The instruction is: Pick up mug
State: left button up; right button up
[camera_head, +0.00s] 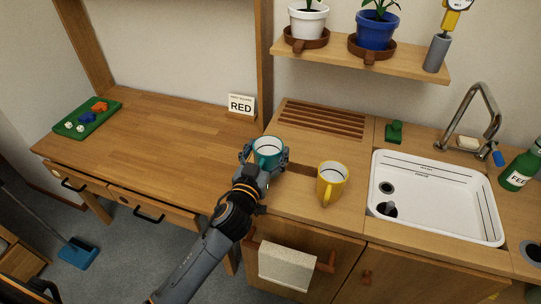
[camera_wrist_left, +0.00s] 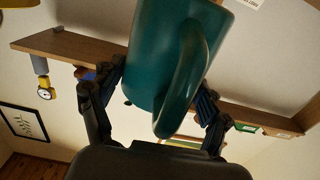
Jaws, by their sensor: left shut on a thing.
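A teal mug (camera_head: 268,148) is between the fingers of my left gripper (camera_head: 263,162), at the left edge of the counter beside the desk. In the left wrist view the teal mug (camera_wrist_left: 165,60) fills the upper middle, its handle facing the camera. The fingers of my left gripper (camera_wrist_left: 155,95) are closed on both sides of it. From these views I cannot tell whether its base touches the wood. A yellow mug (camera_head: 331,181) stands upright on the counter to the right, apart from my gripper. My right gripper is not in view.
A white sink (camera_head: 432,205) with a tap (camera_head: 480,115) lies to the right. A sign reading RED (camera_head: 240,105) stands at the back of the desk. A green tray (camera_head: 88,118) holds small items at left. A shelf (camera_head: 365,58) with plant pots overhangs the counter. The desk's middle is clear.

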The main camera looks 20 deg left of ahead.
pick_arm(q)
jog(key=s+a+r, duration=0.5)
jog(key=s+r, duration=0.3)
jog(key=s, duration=0.4)
jog(key=s+d+f, duration=0.3)
jog(key=s+f, duration=0.2)
jog(key=s, duration=0.4)
jog(key=shift+s+d+y, duration=0.2)
jog(key=shift+d+y, duration=0.1)
